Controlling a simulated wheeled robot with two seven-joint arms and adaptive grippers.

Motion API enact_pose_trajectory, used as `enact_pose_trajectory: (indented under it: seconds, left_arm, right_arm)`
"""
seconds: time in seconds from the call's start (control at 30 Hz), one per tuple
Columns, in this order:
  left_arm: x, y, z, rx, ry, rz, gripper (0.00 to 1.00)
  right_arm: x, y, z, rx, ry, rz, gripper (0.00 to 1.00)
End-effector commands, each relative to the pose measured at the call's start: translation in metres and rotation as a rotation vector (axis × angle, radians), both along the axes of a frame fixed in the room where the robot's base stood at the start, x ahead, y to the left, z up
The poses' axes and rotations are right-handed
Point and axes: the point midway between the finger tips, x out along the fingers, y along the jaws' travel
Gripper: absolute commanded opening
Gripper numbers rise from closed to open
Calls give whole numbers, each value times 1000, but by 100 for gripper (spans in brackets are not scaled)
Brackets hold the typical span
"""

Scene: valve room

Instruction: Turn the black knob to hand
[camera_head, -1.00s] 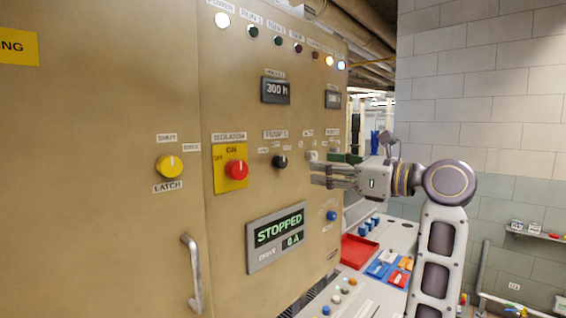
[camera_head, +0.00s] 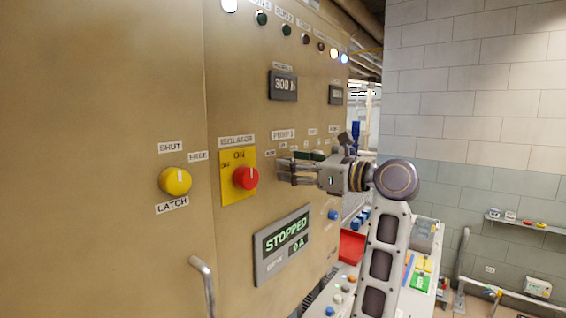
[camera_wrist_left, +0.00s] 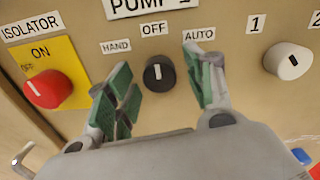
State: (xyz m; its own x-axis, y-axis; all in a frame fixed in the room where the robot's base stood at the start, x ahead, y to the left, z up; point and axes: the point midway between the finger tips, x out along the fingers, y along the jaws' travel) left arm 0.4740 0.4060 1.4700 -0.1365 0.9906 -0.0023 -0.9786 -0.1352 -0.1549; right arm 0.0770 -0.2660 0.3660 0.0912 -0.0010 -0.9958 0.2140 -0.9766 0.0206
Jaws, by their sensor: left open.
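The black knob (camera_wrist_left: 158,74) sits on the beige panel below the OFF label in the left wrist view, between the HAND label on its left and the AUTO label on its right. Its white mark points up towards OFF. My left gripper (camera_head: 284,170) is open, its green-padded fingers on either side of the knob in the wrist view. I cannot tell whether they touch it. In the head view the fingers largely hide the knob. My right gripper is not in view.
A red isolator knob (camera_head: 245,178) on a yellow plate is close left of my fingers. A white knob (camera_wrist_left: 288,61) is on the right. Also on the panel are a yellow knob (camera_head: 175,181), a STOPPED display (camera_head: 284,243) and a metal handle (camera_head: 204,284).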

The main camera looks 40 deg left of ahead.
Motion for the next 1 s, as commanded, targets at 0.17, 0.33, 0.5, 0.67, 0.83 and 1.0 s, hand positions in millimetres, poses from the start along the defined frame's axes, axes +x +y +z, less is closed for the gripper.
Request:
enact_pose_trajectory:
  seconds: [0.17,0.33,0.5,0.67,0.83,1.0]
  left_arm:
    - [1,1,0,0,0,-2,53]
    - [1,1,0,0,0,-2,53]
    - [1,1,0,0,0,-2,45]
    - [1,1,0,0,0,-2,25]
    - [1,1,0,0,0,-2,6]
    - [1,1,0,1,-3,-2,6]
  right_arm:
    - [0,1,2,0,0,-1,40]
    - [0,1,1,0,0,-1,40]
    - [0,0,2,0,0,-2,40]
    - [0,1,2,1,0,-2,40]
    - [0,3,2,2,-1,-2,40]
    - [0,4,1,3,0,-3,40]
